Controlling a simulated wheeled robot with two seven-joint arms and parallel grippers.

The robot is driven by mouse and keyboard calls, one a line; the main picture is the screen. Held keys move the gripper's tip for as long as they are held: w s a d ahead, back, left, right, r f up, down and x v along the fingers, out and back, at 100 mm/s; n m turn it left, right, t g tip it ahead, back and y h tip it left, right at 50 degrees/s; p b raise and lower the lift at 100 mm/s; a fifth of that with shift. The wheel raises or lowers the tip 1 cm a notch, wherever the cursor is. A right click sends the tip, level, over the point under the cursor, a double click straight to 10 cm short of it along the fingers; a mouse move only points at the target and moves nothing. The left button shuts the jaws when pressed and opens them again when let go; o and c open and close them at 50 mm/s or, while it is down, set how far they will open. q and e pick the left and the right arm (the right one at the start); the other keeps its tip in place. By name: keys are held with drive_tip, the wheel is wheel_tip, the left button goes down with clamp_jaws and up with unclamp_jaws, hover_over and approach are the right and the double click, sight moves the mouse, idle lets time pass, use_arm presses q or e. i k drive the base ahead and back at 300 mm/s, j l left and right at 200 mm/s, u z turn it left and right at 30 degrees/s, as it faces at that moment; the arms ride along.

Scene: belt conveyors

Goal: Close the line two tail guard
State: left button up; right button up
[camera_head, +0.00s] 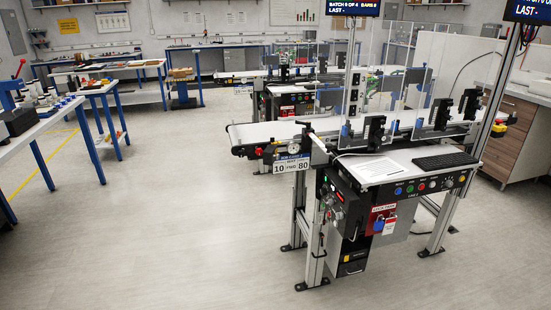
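The nearest belt conveyor stands right of centre, with a white belt (275,131) whose rounded left end (240,140) points into the room. Its front control panel (428,186) has several coloured buttons and small lettering that seems to read LINE 2. Clear upright guard panels (442,85) stand along the belt's right part. I cannot tell which part is the tail guard, or whether it is open or shut. Neither of my grippers is in view.
A second conveyor (245,75) stands behind the first. Blue-legged benches (38,125) line the left side, and a wooden cabinet (515,135) stands at the right. A red and a blue tag (382,217) hang below the panel. The grey floor (165,225) at front left is clear.

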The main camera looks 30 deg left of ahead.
sight(270, 154)
drive_tip(key=j+z, duration=0.1)
drive_tip(key=j, duration=1.25)
drive_tip(key=i+l+u, duration=0.75)
drive_tip(key=l+u, duration=0.25)
drive_tip(key=j, duration=0.1)
